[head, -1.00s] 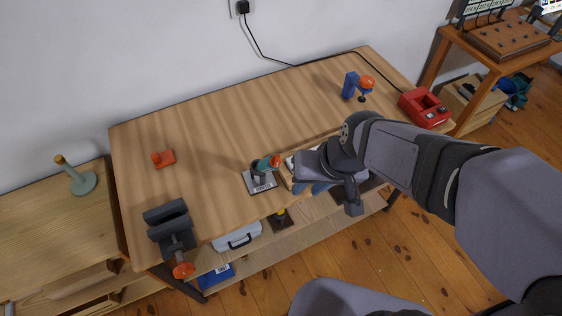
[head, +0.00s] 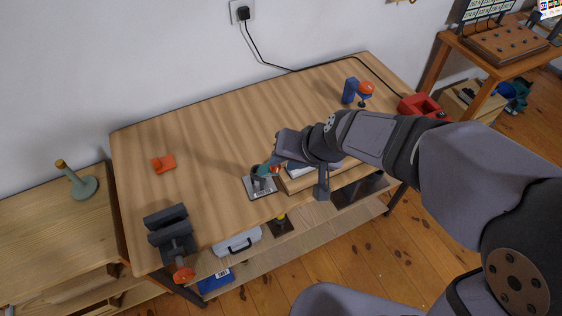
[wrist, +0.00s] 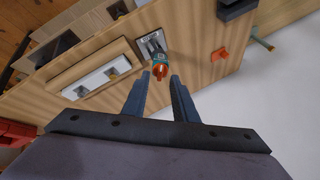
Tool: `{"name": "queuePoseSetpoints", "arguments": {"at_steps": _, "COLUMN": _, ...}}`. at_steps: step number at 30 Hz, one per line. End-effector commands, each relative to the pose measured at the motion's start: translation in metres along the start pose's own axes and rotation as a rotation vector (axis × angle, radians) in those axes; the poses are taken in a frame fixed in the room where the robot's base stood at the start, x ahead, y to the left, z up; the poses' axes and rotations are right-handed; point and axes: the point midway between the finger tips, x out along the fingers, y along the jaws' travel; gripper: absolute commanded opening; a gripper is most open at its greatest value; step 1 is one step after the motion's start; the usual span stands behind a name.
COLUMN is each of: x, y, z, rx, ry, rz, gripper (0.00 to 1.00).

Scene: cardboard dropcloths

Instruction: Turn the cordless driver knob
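The cordless driver (head: 261,172) is teal and grey with a red-orange end knob. It stands on a small grey plate with a label near the front edge of the wooden workbench (head: 215,135). In the wrist view the driver (wrist: 158,58) points its red-orange knob (wrist: 160,71) toward me. My gripper (wrist: 160,76) is open, with one blue-grey finger on each side of the knob's line. Gaps show on both sides; whether the tips reach level with the knob is hard to tell. In the head view my gripper (head: 276,153) partly hides the driver.
A wooden tray (head: 292,186) sits right beside the driver, partly under my arm. A dark vise (head: 172,235) is at the front left and an orange block (head: 164,164) behind it. A blue and orange tool (head: 356,90) and red case (head: 424,106) are at the right. The bench's middle is clear.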

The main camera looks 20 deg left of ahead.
Motion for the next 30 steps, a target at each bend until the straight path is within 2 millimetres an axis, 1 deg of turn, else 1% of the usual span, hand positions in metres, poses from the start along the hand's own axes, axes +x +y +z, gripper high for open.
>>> {"name": "queuePoseSetpoints", "arguments": {"at_steps": 1, "x": 0.007, "y": 0.000, "z": 0.001, "rx": 0.000, "ry": -0.004, "rz": 0.002, "gripper": 0.26}}
{"name": "queuePoseSetpoints", "arguments": {"at_steps": 3, "x": 0.014, "y": 0.000, "z": 0.001, "rx": -0.001, "ry": -0.002, "rz": 0.000, "gripper": 0.26}}
{"name": "queuePoseSetpoints", "arguments": {"at_steps": 6, "x": 0.022, "y": 0.000, "z": 0.001, "rx": 0.000, "ry": -0.002, "rz": 0.000, "gripper": 0.26}}
{"name": "queuePoseSetpoints", "arguments": {"at_steps": 10, "x": 0.027, "y": 0.000, "z": 0.001, "rx": -0.001, "ry": -0.001, "rz": 0.001, "gripper": 0.26}}
{"name": "queuePoseSetpoints", "arguments": {"at_steps": 18, "x": 0.028, "y": 0.000, "z": 0.000, "rx": -0.001, "ry": 0.000, "rz": 0.000, "gripper": 0.26}}
{"name": "queuePoseSetpoints", "arguments": {"at_steps": 19, "x": 0.028, "y": 0.000, "z": 0.000, "rx": -0.001, "ry": 0.000, "rz": 0.000, "gripper": 0.23}}
{"name": "queuePoseSetpoints", "arguments": {"at_steps": 20, "x": 0.028, "y": 0.000, "z": 0.000, "rx": -0.001, "ry": 0.000, "rz": 0.000, "gripper": 0.16}}
{"name": "queuePoseSetpoints", "arguments": {"at_steps": 21, "x": 0.028, "y": 0.000, "z": 0.000, "rx": -0.001, "ry": 0.000, "rz": 0.000, "gripper": 0.07}}
{"name": "queuePoseSetpoints", "arguments": {"at_steps": 22, "x": 0.028, "y": 0.000, "z": 0.000, "rx": -0.001, "ry": 0.000, "rz": 0.000, "gripper": 0.00}}
{"name": "queuePoseSetpoints", "arguments": {"at_steps": 30, "x": 0.028, "y": 0.000, "z": 0.001, "rx": 0.004, "ry": -0.001, "rz": 0.001, "gripper": 0.00}}
